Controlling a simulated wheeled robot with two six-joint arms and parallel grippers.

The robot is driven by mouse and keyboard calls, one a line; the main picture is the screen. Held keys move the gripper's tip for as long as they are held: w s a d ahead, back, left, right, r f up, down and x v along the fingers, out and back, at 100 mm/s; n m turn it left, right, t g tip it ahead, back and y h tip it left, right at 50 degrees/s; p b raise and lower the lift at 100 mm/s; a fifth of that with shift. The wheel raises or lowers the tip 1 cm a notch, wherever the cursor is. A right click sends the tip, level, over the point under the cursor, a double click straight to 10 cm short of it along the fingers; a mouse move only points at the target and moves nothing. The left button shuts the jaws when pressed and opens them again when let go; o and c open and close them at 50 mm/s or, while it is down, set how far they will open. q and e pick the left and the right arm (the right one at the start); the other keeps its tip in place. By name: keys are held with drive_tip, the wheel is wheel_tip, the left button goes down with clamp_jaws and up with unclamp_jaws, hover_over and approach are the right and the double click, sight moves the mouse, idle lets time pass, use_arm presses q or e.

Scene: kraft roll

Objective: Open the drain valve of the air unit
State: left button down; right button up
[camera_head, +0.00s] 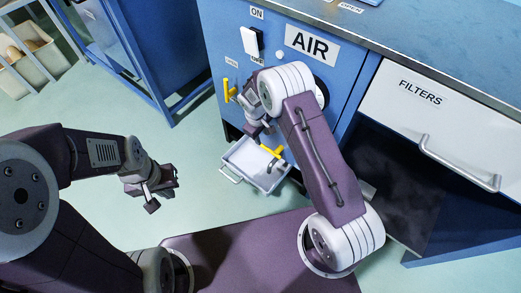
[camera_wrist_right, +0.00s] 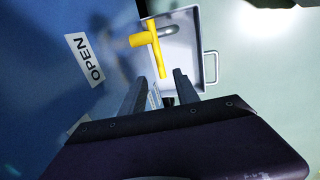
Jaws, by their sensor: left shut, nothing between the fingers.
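The air unit (camera_head: 350,50) is a blue cabinet with an AIR label. Its yellow drain valve handle (camera_head: 272,151) sits low on the front, above a pale tray (camera_head: 240,158), partly hidden by my right arm. In the right wrist view the yellow T-shaped handle (camera_wrist_right: 150,42) is ahead of my right gripper (camera_wrist_right: 158,82), whose two fingers are apart, with nothing clearly held. The handle's lower end appears near the gap between the fingertips; I cannot tell if it is between them. An OPEN label (camera_wrist_right: 85,60) is beside it. My left gripper (camera_head: 155,188) is shut and empty, over the floor.
A second yellow handle (camera_head: 229,90) and a white switch (camera_head: 252,42) marked ON are on the unit's front. A drawer front marked FILTERS (camera_head: 430,105) with a metal handle is at the right. Blue shelving and a pale bin (camera_head: 35,60) stand at the back left.

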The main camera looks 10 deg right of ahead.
sight(265, 147)
drive_tip(key=f+b, duration=0.1)
drive_tip(key=f, duration=0.2)
drive_tip(key=d+f+b, duration=0.1)
drive_tip(key=f+b, duration=0.1)
drive_tip(key=f, duration=0.1)
drive_tip(key=w+f+b, duration=0.1)
drive_tip(key=f+b, duration=0.1)
drive_tip(key=f, duration=0.1)
drive_tip(key=shift+d, duration=0.2)
drive_tip(key=shift+r, duration=0.1)
clamp_jaws()
idle(1.0)
